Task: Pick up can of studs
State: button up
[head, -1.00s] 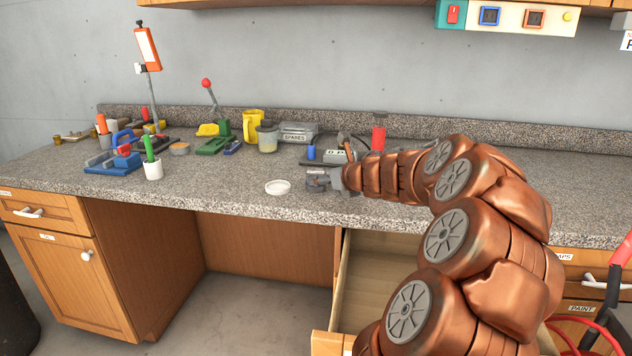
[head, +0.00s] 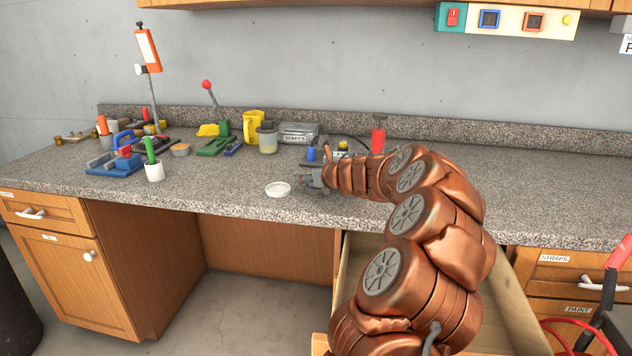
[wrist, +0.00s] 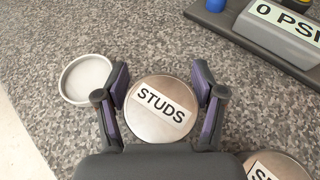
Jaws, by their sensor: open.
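The can of studs (wrist: 150,118) is a round metal can with a white label reading STUDS, seen from above in the wrist view. My gripper (wrist: 160,85) is open, with one purple-padded finger on each side of the can. A small gap seems to show at the fingers; I cannot tell whether either one touches the can. In the head view my gripper (head: 312,180) is low over the worktop, and the can is hidden or too small to make out there.
A white round lid or dish (head: 278,189) lies left of my gripper; it also shows in the wrist view (wrist: 86,79). A second labelled can (wrist: 275,168) sits close at lower right. A grey device reading 0 PSI (wrist: 285,30) stands beyond. An open drawer (head: 345,270) is below.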

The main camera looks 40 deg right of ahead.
jog(key=shift+w, duration=0.1)
jog(key=shift+c, duration=0.3)
jog(key=c, duration=1)
jog(key=shift+c, duration=0.2)
